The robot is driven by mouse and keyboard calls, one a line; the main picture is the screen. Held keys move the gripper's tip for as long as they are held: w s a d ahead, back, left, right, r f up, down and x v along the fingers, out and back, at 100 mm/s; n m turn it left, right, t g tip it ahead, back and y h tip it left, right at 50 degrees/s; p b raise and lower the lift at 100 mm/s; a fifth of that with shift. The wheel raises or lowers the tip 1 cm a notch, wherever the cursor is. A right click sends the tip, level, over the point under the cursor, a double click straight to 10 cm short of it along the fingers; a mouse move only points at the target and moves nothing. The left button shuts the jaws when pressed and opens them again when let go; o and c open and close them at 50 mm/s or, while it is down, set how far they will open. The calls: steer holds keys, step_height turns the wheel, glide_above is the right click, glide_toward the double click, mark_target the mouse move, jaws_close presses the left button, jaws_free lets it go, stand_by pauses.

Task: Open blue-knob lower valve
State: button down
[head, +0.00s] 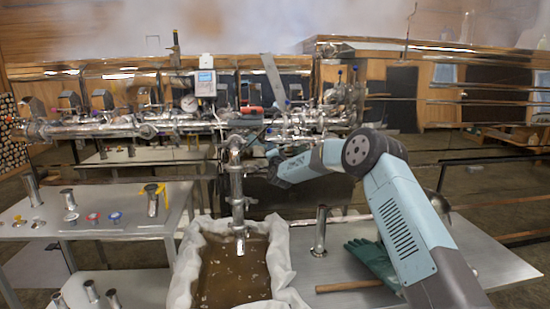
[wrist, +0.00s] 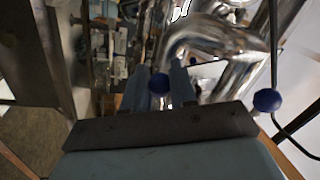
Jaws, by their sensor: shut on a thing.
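In the wrist view a blue knob (wrist: 159,84) sits between the two fingers of my gripper (wrist: 161,80), which are shut on it. A second blue knob (wrist: 267,100) stands apart to the right of the fingers, near shiny steel piping (wrist: 215,45). In the head view my gripper (head: 271,154) reaches from the right to the steel pipework (head: 236,165), just right of the vertical outlet pipe. The held knob cannot be made out in the head view. Whether it belongs to the lower valve, and how far its handle is turned, I cannot tell.
A cloth-lined tub of brown liquid (head: 235,270) stands below the outlet pipe. Green gloves (head: 372,258), a wooden-handled tool (head: 348,286) and a steel cylinder (head: 320,230) are on the right table. The left table (head: 110,225) holds small fittings. Steam hangs above the pipes.

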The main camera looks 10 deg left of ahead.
steer(key=shift+w+r+m+h, duration=0.1)
steer(key=shift+r+m+h, duration=0.4)
steer(key=shift+r+m, duration=1.1)
steer(key=shift+d+f, duration=0.1)
steer(key=shift+f, duration=0.05)
steer(key=c, duration=1.2)
jaws_free()
steer(key=shift+c, duration=0.2)
steer(key=shift+o, duration=1.4)
steer(key=v, duration=1.3)
steer(key=shift+s+f, duration=0.4)
steer(key=shift+f, duration=0.05)
